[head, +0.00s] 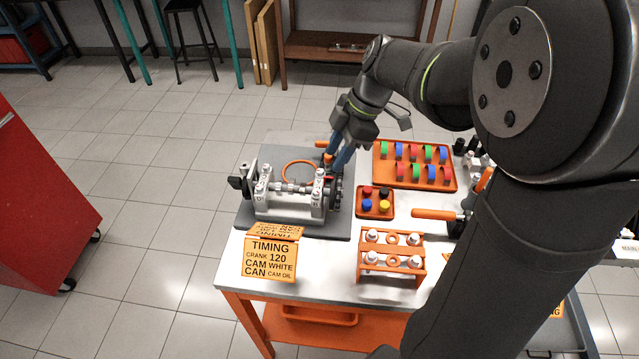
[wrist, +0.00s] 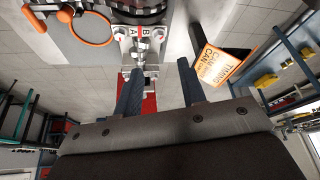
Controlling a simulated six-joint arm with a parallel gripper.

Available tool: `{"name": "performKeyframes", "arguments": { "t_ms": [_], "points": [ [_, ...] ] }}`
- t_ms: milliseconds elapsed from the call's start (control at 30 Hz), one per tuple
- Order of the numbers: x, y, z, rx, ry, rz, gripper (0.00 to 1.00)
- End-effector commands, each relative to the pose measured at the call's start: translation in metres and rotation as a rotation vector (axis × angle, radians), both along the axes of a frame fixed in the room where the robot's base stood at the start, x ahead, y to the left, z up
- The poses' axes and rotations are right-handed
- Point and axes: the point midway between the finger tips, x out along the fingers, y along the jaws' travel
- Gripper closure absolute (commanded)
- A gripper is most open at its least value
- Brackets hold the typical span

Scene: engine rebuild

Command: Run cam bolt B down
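The engine block (head: 288,203) with its camshaft stands on a grey mat (head: 262,159) at the table's left. In the wrist view, a bearing cap (wrist: 138,18) bears the letters A and B side by side, B on the right. Pale metal bolt or shaft parts (wrist: 139,47) show just below the letters. I cannot tell how far bolt B is screwed in. My gripper (head: 335,161) is at the block's right end, pointing down. In the wrist view its blue fingers (wrist: 160,67) are apart with nothing held between them.
An orange ring (head: 299,164) lies at the block's rear. To the right are a small tray of coloured caps (head: 375,214), a tray of coloured half-shells (head: 388,182) and an orange rack (head: 391,275). A timing sign (head: 269,260) stands at the front left.

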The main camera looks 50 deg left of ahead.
Motion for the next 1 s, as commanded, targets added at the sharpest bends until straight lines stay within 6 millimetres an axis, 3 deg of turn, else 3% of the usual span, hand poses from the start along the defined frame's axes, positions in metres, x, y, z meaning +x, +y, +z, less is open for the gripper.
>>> {"name": "performKeyframes", "arguments": {
  "t_ms": [200, 433, 633, 900, 1000],
  "points": [
    [-0.018, 0.007, -0.046, -0.004, 0.003, 0.002, 0.63],
    [-0.031, 0.014, -0.08, -0.002, 0.002, 0.0, 0.63],
    [-0.035, 0.016, -0.093, -0.001, 0.0, 0.0, 0.63],
    [-0.036, 0.016, -0.094, 0.0, 0.0, 0.0, 0.63],
    [-0.035, 0.016, -0.094, 0.0, 0.0, 0.0, 0.8]
  ]
}}
